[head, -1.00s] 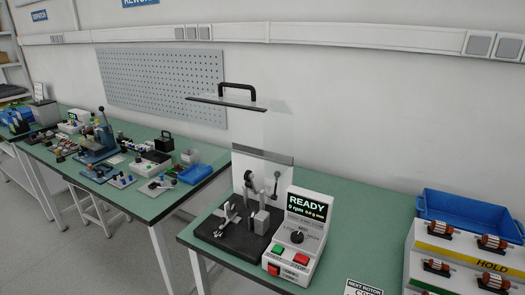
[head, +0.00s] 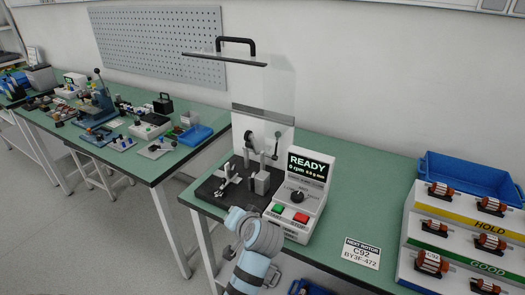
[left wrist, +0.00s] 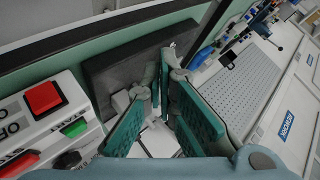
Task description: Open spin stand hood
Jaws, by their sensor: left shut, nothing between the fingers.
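The spin stand (head: 224,190) is at the front left edge of the green table, with a dark base and metal supports. Its clear hood (head: 264,88) stands raised above it, with a dark front edge and a black handle (head: 236,42) on top. The control box (head: 303,189) beside it reads READY, 0 rpm. In the head view, my left arm reaches up from the bottom to in front of the stand, and its fingertips are hard to make out. In the left wrist view, my left gripper (left wrist: 158,82) is shut and empty, with teal finger pads. My right gripper is not in view.
A NEXT ROTOR card (head: 347,253) lies on the table. A second bench with tools stands at the left, past a gap.

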